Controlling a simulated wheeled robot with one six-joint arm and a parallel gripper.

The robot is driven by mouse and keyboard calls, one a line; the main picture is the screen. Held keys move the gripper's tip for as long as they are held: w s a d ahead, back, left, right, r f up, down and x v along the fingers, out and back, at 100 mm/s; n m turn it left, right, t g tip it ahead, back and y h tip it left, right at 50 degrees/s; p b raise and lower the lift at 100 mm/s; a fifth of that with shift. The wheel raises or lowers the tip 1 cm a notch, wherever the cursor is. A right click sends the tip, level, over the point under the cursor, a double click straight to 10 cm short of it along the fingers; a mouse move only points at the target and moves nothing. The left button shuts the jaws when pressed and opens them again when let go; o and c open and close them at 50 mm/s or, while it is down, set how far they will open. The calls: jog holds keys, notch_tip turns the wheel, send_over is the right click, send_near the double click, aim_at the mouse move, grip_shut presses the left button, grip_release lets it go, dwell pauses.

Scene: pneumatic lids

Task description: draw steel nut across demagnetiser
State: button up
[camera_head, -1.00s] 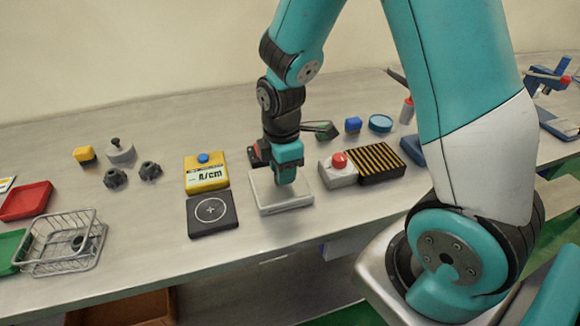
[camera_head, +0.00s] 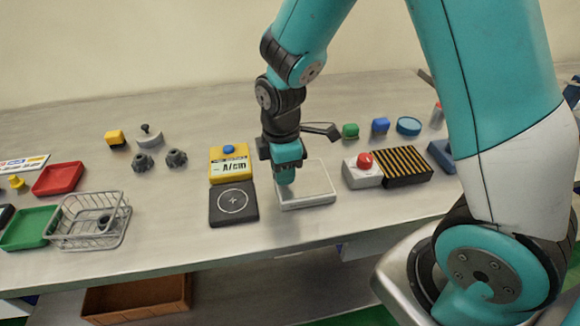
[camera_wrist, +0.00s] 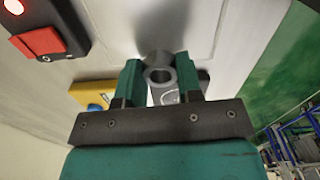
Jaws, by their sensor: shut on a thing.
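In the wrist view my gripper (camera_wrist: 158,82) is shut on a grey steel nut (camera_wrist: 160,58), a short ring with a round hole, held between the green fingers. The nut is hidden in the head view. My gripper is apart from both.
Left of the tray are a yellow A/cm meter (camera_head: 229,168) and a black pad with a circle (camera_head: 220,213). Farther left are a wire basket (camera_head: 75,235), a red tray (camera_head: 58,178) and a green tray (camera_head: 25,228). A dark box with red switch (camera_wrist: 42,35) shows in the wrist view.

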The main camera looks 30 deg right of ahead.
jog(key=shift+w+a, duration=0.25)
jog(key=shift+a, duration=0.5)
jog(key=shift+w+a, duration=0.2)
jog(key=shift+a, duration=0.55)
jog(key=shift+a+r, duration=0.15)
jog(key=shift+r, duration=0.05)
jog(key=shift+w+a+r+p, duration=0.25)
jog(key=shift+a+r+p, duration=0.35)
jog(key=shift+r+p, duration=2.1)
jog(key=shift+r, duration=0.1)
